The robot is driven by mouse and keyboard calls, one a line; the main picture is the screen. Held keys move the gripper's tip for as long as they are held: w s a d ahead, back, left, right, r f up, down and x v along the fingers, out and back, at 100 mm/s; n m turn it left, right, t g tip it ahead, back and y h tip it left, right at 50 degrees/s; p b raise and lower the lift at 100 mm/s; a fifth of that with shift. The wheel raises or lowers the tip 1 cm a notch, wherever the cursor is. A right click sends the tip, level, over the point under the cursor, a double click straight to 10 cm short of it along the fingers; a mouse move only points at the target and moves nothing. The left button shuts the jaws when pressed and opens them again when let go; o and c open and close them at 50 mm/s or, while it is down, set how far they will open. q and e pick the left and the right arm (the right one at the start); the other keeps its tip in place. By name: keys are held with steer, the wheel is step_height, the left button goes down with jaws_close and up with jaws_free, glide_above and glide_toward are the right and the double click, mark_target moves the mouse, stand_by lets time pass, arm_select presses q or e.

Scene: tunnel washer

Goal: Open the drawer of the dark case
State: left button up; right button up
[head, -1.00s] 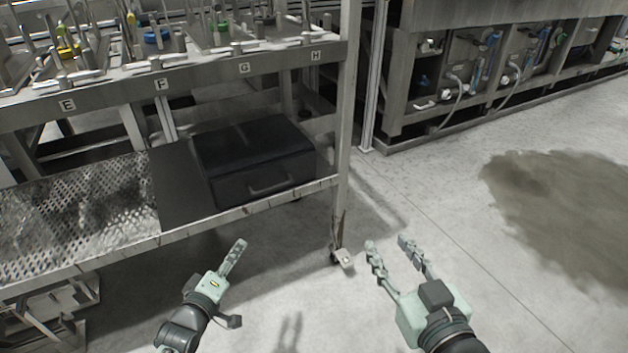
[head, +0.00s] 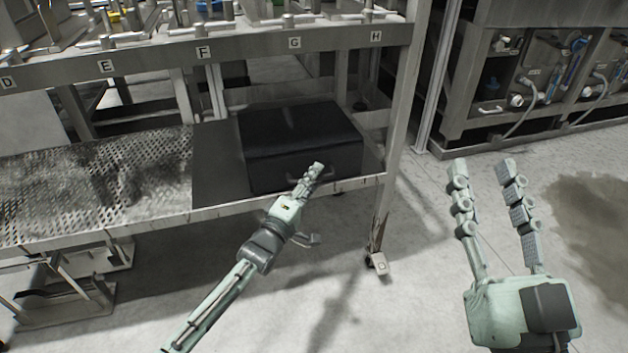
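The dark case (head: 300,136) sits on the right end of the lower shelf of the metal rack, its drawer front facing me and closed. Its handle (head: 326,178) is partly hidden behind my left gripper. My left gripper (head: 317,168) reaches up from below, its fingertips in front of the handle in the picture. I see it edge-on, so I cannot tell whether its fingers are apart or whether it touches the handle. My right gripper (head: 483,172) is open and empty, over the floor to the right of the rack.
A perforated shelf plate (head: 90,195) lies left of the case. The rack's upright post (head: 398,130) stands right of the case, with a caster foot (head: 379,264) below. The rack's upper lettered rail (head: 240,46) runs above. Open floor lies right of the post.

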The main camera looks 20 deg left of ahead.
arm_select(q)
jaws_close()
stand_by(0.5)
